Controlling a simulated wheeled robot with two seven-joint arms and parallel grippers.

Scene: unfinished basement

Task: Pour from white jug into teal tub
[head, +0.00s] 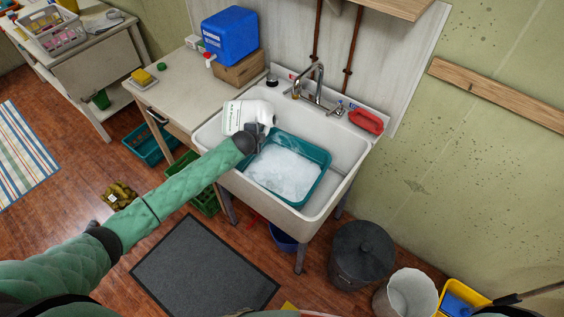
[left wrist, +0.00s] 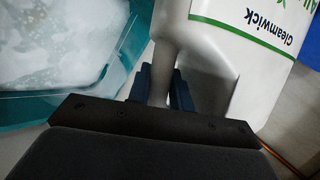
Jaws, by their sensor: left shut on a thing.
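The white jug (head: 234,115), with a green and white label, is tilted over the left rim of the sink, near the tub's back left corner. My left gripper (head: 256,133) is shut on the jug's handle; in the left wrist view the handle (left wrist: 166,50) runs down between the fingers (left wrist: 163,88). The teal tub (head: 322,160) sits in the sink, holding white suds over pale water; its edge also shows in the left wrist view (left wrist: 130,45). The jug's mouth is hard to make out, and I see no clear stream. My right gripper is not in view.
A counter with a blue container (head: 231,35) stands left. A dark bin (head: 361,254) is on the floor at right.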

